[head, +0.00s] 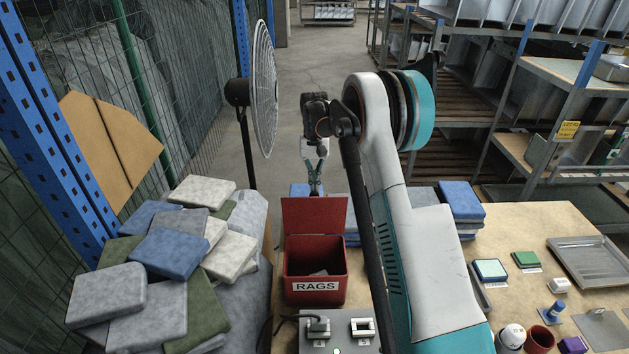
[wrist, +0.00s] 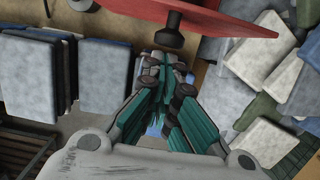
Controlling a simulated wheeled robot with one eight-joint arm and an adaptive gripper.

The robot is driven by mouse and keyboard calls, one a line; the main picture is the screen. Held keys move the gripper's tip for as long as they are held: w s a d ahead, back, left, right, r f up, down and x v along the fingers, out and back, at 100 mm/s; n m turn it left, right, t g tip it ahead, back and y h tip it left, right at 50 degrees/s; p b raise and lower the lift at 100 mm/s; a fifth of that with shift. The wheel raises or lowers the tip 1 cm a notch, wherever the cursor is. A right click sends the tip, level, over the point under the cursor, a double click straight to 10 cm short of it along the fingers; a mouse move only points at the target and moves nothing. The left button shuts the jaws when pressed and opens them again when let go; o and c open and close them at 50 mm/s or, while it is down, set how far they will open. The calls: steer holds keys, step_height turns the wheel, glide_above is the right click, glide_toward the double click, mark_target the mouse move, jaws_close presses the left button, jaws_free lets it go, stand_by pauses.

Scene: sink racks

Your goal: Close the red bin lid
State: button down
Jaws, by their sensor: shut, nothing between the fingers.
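The red bin (head: 340,286) stands on the table's left part with a "RAGS" label on its front. Its red lid (head: 314,216) is open and stands up at the bin's back edge. Some grey cloth shows inside. My gripper (head: 316,187) is shut and empty, pointing down just behind the lid's top edge in the head view. In the wrist view the lid (wrist: 215,14) crosses the top, close to the shut teal fingers (wrist: 165,85). I cannot tell whether they touch it.
Folded cloths (head: 172,252) are piled left of the bin, and blue and grey stacks (head: 461,206) stand behind. A fan (head: 264,90) stands at back left. A grey switch box (head: 340,330) sits in front of the bin. Small items and a tray (head: 594,262) lie right.

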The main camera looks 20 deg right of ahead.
mark_target(315, 192)
steer(key=shift+s, duration=0.15)
